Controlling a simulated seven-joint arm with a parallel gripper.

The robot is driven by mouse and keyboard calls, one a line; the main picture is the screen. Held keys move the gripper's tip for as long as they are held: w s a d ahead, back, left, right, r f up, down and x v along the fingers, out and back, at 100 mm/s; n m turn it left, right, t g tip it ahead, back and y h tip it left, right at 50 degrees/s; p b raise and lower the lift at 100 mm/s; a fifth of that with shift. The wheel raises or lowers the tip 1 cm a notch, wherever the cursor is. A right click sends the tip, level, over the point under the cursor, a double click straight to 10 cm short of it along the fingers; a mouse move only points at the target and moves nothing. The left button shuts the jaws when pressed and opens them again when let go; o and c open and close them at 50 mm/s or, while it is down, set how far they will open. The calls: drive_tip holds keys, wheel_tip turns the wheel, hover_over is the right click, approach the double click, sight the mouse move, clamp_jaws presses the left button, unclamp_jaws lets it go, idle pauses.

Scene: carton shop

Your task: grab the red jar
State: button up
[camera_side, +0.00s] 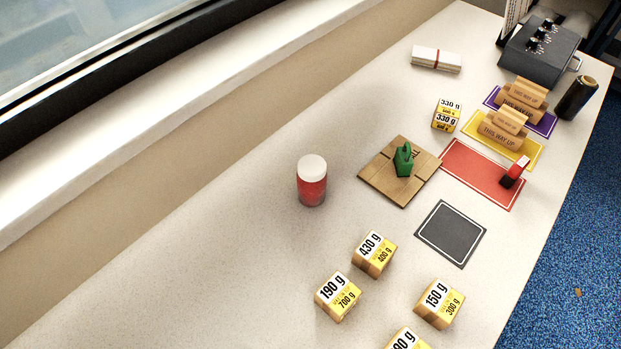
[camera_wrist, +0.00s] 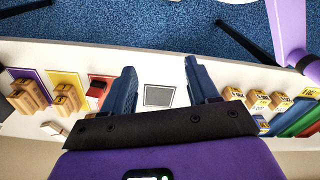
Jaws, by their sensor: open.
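The red jar (camera_side: 312,187) with a white lid stands upright on the pale table in the side view, left of the wooden board. Nothing touches it. I cannot make it out in the wrist view. My gripper (camera_wrist: 160,66) shows in the wrist view with its two blue fingers spread apart and nothing between them. The dark grey square mat (camera_wrist: 158,96) shows beyond the gap between the fingers. My gripper is outside the side view, so its distance from the jar cannot be told.
A wooden board (camera_side: 376,184) with a green object (camera_side: 403,160) lies right of the jar. Several weight-labelled boxes, including one marked 430 g (camera_side: 374,254), stand in front. Red (camera_side: 470,172), yellow and purple mats lie at right. Table around the jar is clear.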

drive_tip(key=o, duration=0.5)
drive_tip(key=m+t+y, duration=0.1)
drive_tip(key=t+y, duration=0.4)
drive_tip(key=y, duration=0.2)
approach(311, 178)
drive_tip(key=d+r, duration=0.2)
drive_tip(key=d, duration=0.3)
drive_tip(key=shift+s+x, duration=0.15)
drive_tip(key=shift+x, duration=4.3)
drive_tip(key=shift+s+x, duration=0.15)
drive_tip(key=shift+x, duration=4.35)
